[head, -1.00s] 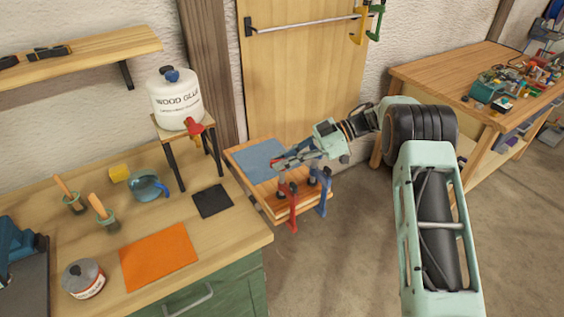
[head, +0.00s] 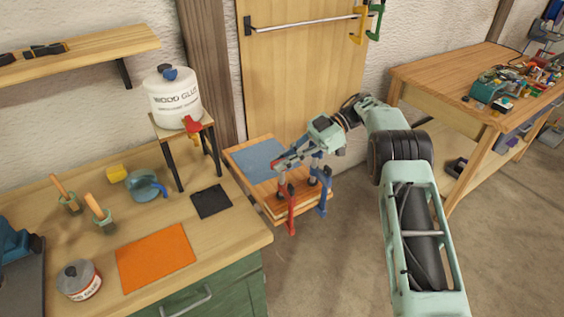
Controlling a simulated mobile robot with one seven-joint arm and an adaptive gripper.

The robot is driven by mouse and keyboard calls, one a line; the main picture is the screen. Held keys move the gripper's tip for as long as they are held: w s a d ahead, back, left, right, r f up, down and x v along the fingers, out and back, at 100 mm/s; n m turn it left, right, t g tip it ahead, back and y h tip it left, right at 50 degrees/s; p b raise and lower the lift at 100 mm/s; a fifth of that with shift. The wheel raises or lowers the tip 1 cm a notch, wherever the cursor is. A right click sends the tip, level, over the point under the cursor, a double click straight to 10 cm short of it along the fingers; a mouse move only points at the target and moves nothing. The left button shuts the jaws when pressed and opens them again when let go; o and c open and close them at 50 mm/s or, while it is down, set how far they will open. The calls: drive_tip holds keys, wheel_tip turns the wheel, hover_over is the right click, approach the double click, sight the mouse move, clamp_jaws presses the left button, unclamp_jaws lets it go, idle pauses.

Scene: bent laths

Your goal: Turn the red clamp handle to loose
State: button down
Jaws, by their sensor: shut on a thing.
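The red clamp (head: 291,212) grips the edge of stacked wooden laths (head: 268,190) on a low stand against the door. A blue clamp (head: 322,200) is beside it on the right.
A blue sheet (head: 262,158) lies behind the clamps. The workbench at left holds a glue jug on a stand (head: 175,98), a teal pot (head: 146,186), brushes and an orange sheet (head: 157,257). Another bench (head: 445,75) is at right. Open floor lies between.

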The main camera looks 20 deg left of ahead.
drive_tip(key=c, duration=2)
unclamp_jaws()
drive_tip(key=shift+c, duration=0.2)
wheel_tip(320, 180, up, 10)
drive_tip(key=shift+r, duration=0.1)
